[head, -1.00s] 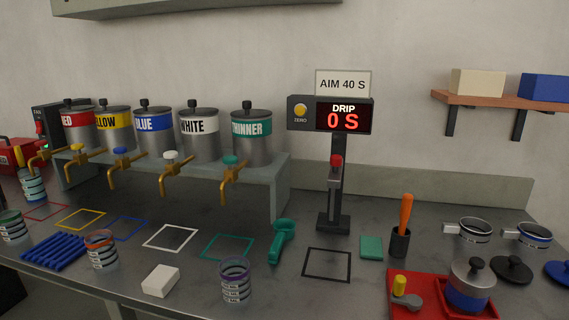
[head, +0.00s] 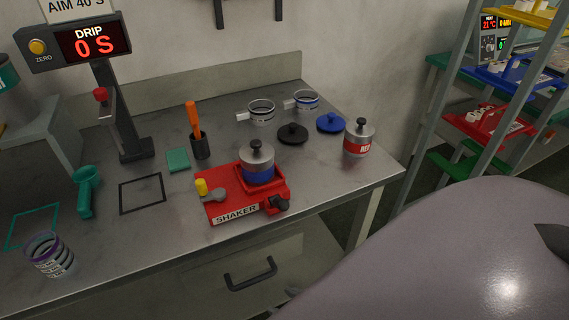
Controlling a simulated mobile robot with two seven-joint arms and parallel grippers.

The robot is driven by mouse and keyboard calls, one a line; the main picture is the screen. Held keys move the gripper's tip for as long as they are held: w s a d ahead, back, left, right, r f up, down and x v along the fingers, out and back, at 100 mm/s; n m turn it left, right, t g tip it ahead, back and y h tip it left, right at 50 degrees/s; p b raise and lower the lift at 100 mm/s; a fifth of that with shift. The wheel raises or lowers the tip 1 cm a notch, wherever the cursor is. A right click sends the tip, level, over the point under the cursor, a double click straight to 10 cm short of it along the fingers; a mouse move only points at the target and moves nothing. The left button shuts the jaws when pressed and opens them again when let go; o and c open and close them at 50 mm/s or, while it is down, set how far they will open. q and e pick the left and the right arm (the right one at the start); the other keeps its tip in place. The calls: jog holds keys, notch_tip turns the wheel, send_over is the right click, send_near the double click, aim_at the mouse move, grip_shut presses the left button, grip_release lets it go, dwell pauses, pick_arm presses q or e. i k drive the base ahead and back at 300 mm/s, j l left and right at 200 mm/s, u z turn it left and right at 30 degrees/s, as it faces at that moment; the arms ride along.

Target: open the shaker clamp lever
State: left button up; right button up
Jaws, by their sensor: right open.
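The red shaker (head: 225,207) sits near the front edge of the bench in the head view. Its clamp lever (head: 202,188) has a yellow knob and a grey base, at the left of the shaker top. A metal tin with a blue band and dark knob (head: 257,165) stands upright in the shaker's square recess. A large grey part of my right arm fills the lower right. A dark piece at the right edge seems to belong to my right gripper (head: 553,241), open and well apart from the lever; its fingertips are not clear. My left gripper is not in view.
A black dial (head: 279,203) is on the shaker's front right. A red-labelled tin (head: 358,138), a blue lid (head: 331,123) and a black lid (head: 292,134) stand to the right. A dark cup (head: 200,146) with an orange-handled tool is behind. A shelf rack (head: 467,75) is at far right.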

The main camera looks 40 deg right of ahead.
aim_at(282, 204)
jog(key=l, duration=0.5)
jog(key=k+l, duration=0.15)
jog(key=l, duration=0.85)
jog(key=k+u, duration=0.05)
